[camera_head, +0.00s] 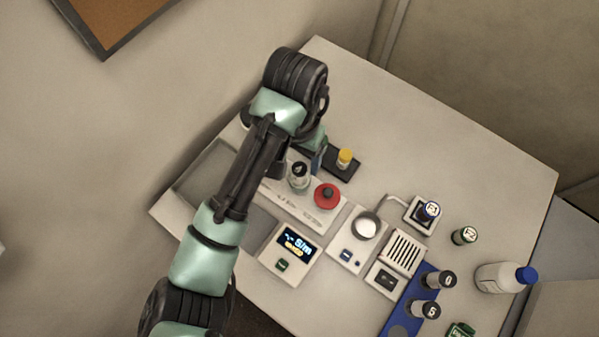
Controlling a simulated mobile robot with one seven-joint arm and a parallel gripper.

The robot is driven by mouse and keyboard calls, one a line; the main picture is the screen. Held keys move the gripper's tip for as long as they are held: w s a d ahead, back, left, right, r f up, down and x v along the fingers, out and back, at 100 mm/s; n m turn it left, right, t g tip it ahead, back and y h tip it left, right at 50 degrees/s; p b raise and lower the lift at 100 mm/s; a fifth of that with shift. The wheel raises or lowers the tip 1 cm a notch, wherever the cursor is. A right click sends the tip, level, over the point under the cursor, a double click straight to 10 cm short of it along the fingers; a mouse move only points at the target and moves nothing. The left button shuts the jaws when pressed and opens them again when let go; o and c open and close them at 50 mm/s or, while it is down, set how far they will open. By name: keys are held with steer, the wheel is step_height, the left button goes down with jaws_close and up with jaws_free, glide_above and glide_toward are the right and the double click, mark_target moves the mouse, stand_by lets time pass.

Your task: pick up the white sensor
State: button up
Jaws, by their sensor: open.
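No object is clearly marked as the white sensor. The likeliest is a round white-topped piece (366,224) on a small pale device right of the middle of the table. My gripper (312,160) points down over the left part of the table, near a dark tray. It is left of and behind the white piece, well apart from it. My wrist and forearm hide most of the gripper; only a little of it shows. It is open, and I see nothing held in it.
Around it on the table (460,150) are a red knob (327,195), a clear vial (299,176), a yellow-capped vial (345,160), a display box (289,249), a slotted box (403,250), a blue rack (408,316) with dark-capped vials and a white bottle (499,278). The back right is clear.

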mark_target(300, 168)
steer(key=f, duration=0.1)
steer(key=f+p, duration=0.1)
steer(key=f, duration=0.3)
steer(key=shift+w+d+f, duration=0.1)
steer(key=shift+w+d, duration=0.05)
steer(key=shift+d, duration=0.1)
jaws_close()
